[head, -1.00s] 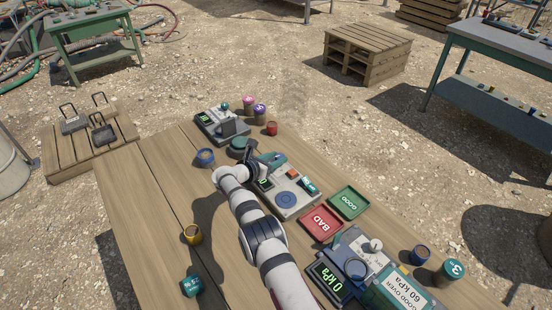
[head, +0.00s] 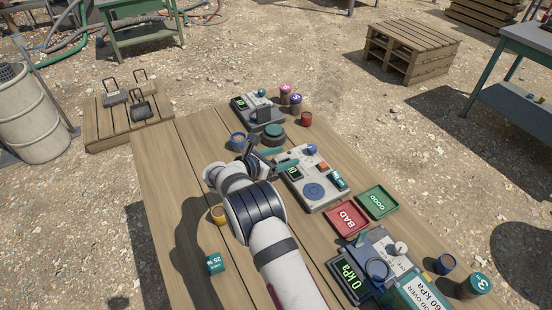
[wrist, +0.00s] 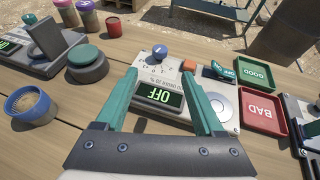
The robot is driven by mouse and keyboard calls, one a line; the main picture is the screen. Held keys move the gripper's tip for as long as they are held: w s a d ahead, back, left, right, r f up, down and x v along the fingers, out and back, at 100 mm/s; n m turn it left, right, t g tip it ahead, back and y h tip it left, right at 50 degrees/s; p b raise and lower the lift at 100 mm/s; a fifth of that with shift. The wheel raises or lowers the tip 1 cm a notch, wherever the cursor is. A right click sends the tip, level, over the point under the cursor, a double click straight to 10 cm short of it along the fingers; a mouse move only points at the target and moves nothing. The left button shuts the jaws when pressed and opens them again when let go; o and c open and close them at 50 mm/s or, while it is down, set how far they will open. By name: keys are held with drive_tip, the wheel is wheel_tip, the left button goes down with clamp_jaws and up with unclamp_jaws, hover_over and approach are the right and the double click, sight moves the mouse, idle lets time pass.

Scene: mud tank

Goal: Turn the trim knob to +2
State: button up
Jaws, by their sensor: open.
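The grey instrument panel (head: 330,192) lies on the wooden table; it also shows in the wrist view (wrist: 208,122). A round blue knob (head: 311,149) sits at its far end, with small printed marks beside it in the wrist view (wrist: 160,52). I take this to be the trim knob; its setting is too small to read. The panel's display (wrist: 161,95) reads OFF, upside down. My gripper (wrist: 160,74) is open and empty, its teal fingers apart over the display side of the panel. The knob appears beyond and between the fingertips. In the head view my gripper (head: 282,158) is left of the knob.
A dark green-topped round device (head: 273,134) and a blue cup (head: 238,141) stand close beyond my gripper. Red BAD (head: 347,235) and green GOOD (head: 392,212) trays lie right of the panel. The left of the table is mostly clear.

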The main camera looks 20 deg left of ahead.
sight(311, 150)
drive_tip(key=v, duration=0.3)
drive_tip(key=shift+s+a+r, duration=0.1)
drive_tip(key=shift+s+r, duration=0.1)
drive_tip(key=shift+s, duration=0.1)
drive_tip(key=d+n+y, duration=0.1)
drive_tip(key=d+y, duration=0.1)
drive_tip(key=s+d+n+t+y, duration=0.1)
drive_tip(key=d+n+y, duration=0.1)
drive_tip(key=d, duration=0.1)
drive_tip(key=d+n+t+y, duration=0.1)
drive_tip(key=d+n, duration=0.1)
drive_tip(key=shift+s+d+r+y, duration=0.2)
drive_tip(key=shift+d+y, duration=0.1)
drive_tip(key=shift+y, duration=0.1)
drive_tip(key=shift+n+y, duration=0.3)
drive_tip(key=x, duration=1)
drive_tip(key=f+x, duration=0.1)
drive_tip(key=x, duration=0.4)
drive_tip(key=shift+s+d+f, duration=0.1)
drive_tip(key=shift+f, duration=0.05)
drive_tip(key=shift+c, duration=0.2)
